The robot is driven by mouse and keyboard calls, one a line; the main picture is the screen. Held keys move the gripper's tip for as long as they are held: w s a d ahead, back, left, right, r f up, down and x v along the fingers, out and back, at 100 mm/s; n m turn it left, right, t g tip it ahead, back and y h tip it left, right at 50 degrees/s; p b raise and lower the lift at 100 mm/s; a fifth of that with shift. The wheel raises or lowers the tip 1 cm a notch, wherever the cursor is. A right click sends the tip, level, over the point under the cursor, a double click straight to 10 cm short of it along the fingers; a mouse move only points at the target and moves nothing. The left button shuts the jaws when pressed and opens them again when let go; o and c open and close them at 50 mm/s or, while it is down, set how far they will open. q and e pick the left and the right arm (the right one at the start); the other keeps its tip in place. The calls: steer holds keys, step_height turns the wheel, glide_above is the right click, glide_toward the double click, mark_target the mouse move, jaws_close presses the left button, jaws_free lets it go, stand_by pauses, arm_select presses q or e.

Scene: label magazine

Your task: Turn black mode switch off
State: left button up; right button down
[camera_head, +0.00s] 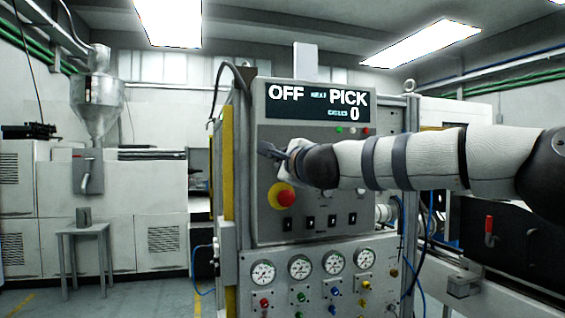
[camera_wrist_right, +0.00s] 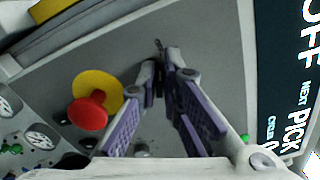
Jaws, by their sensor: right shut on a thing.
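The control panel (camera_head: 262,215) stands in front of me. Its display (camera_head: 318,101) reads OFF, NEXT PICK and CYCLES 0. My right gripper (camera_head: 268,150) is at the panel's upper left, below the display. In the right wrist view, my right gripper (camera_wrist_right: 160,72) has its fingertips close together at the panel face, shut on the black mode switch (camera_wrist_right: 158,46), of which only a small dark part shows. The gripper and wrist hide the switch in the head view. My left gripper is not in view.
A red emergency button on a yellow base (camera_head: 281,195) sits just below my right gripper and also shows in the right wrist view (camera_wrist_right: 90,110). Several small black rocker switches (camera_head: 310,222) line the panel's lower part. Gauges (camera_head: 300,267) and coloured knobs are below.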

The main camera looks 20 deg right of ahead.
stand_by(0.3)
steer(key=c, duration=1.8)
jaws_free()
steer(key=shift+o, duration=0.2)
steer(key=s, duration=1.2)
steer(key=shift+d, duration=0.15)
